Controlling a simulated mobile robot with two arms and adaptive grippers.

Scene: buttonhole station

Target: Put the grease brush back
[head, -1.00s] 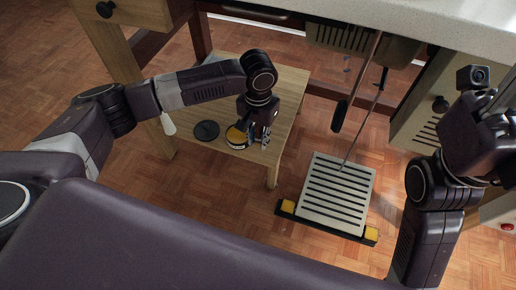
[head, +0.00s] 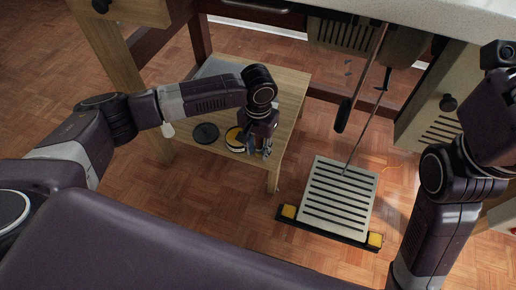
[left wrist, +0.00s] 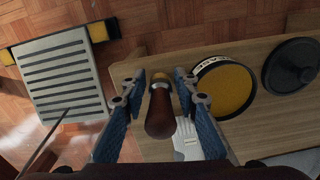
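The grease brush (left wrist: 160,113) has a reddish-brown wooden handle and a brass-coloured collar; its handle end points at the left wrist camera. Its bristles are hidden. My left gripper (left wrist: 160,80) is around the brush, one blue-padded finger on each side, with narrow gaps showing beside the handle. In the head view my left gripper (head: 259,150) is low over the small wooden table, just right of the round grease tin (head: 235,140). The open tin, full of yellow grease, also shows in the left wrist view (left wrist: 223,88). My right gripper (head: 497,110) is at the right edge; its fingers are unclear.
A dark round lid (head: 206,133) lies left of the tin on the wooden table (head: 292,95). A slotted grey pedal (head: 338,196) with yellow end blocks stands on the floor to the right. Thin rods (head: 365,75) rise above it. A pale worktop (head: 440,22) overhangs the back.

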